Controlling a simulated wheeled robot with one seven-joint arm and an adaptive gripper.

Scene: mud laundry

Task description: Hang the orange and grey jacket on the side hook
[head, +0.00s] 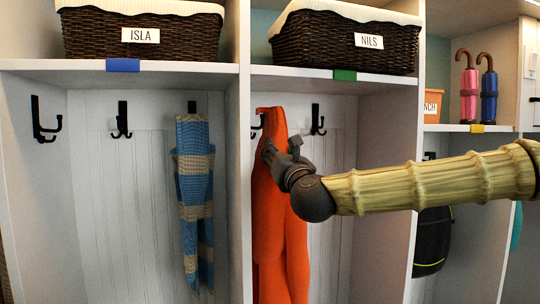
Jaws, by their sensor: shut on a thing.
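The jacket (268,215) hangs long and narrow in the left part of the NILS cubby; only orange shows, no clear grey. My gripper (270,150) is shut on the jacket at its upper part, reaching in from the right. The jacket's top end rises above my gripper. A dark side hook (256,127) shows partly at the cubby's left wall, just left of the jacket's top. The jacket hides part of this hook, and I cannot tell whether they touch. A double back hook (318,119) to the right is bare.
The ISLA cubby on the left has a bare side hook (45,120), a bare back hook (121,121) and a blue and tan striped cloth (194,190). A divider (245,200) separates the cubbies. Baskets sit above; umbrellas (488,95) stand on the right shelf.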

